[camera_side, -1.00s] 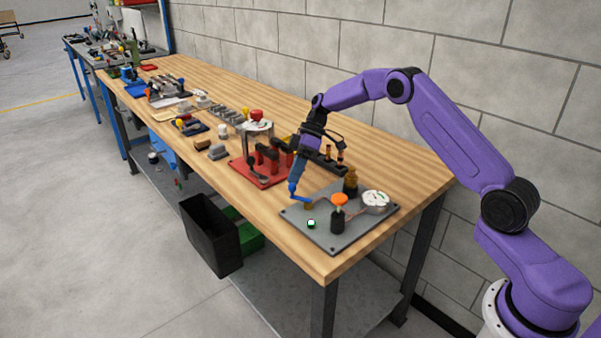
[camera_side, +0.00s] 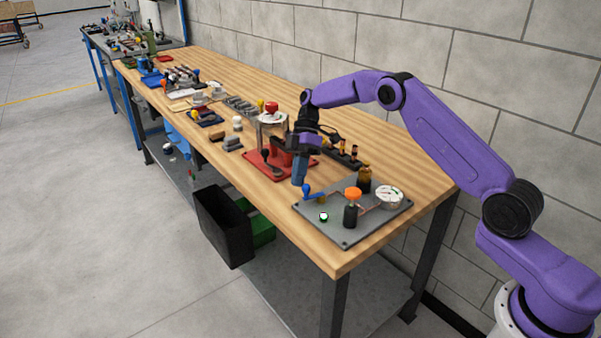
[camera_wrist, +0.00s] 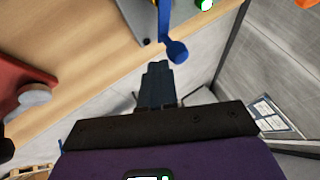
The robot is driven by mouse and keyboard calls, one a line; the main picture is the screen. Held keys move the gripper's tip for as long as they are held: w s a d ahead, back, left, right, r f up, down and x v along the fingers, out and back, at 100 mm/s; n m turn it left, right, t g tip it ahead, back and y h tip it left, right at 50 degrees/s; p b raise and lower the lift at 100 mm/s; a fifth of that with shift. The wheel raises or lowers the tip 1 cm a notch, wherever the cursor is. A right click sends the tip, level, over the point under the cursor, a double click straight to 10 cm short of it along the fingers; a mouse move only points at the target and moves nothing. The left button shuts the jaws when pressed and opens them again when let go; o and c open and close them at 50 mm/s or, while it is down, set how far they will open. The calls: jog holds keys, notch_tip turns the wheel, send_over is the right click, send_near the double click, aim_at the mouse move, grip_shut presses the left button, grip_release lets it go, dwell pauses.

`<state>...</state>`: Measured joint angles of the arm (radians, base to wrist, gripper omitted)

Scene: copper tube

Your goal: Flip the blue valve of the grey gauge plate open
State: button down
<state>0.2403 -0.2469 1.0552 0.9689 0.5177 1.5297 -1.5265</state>
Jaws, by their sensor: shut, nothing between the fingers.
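The grey gauge plate (camera_side: 335,226) lies near the front end of the bench. Its blue valve (camera_side: 312,194) is at the plate's left part, with a lever ending in a round knob; it also shows in the wrist view (camera_wrist: 166,25), its knob at the lower end. My gripper (camera_side: 299,184) points down just left of the blue knob, its blue fingers shut and empty. In the wrist view the fingertips (camera_wrist: 158,66) are close to the knob, with a small gap in the picture. I cannot tell the exact height difference.
The plate also carries a white dial gauge (camera_side: 389,196), an orange-topped valve (camera_side: 353,206), a brown fitting (camera_side: 364,180) and a green-lit button (camera_side: 323,216). A red fixture plate (camera_side: 268,170) stands behind my gripper to the left. A black bin (camera_side: 225,228) stands below the bench edge.

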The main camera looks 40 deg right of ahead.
jog(key=shift+d, duration=0.1)
jog(key=shift+s+d, duration=0.5)
jog(key=shift+d, duration=0.05)
dwell(0.4)
jog(key=v, duration=0.7)
jog(key=shift+w+d+r, duration=0.1)
jog(key=shift+r, duration=0.1)
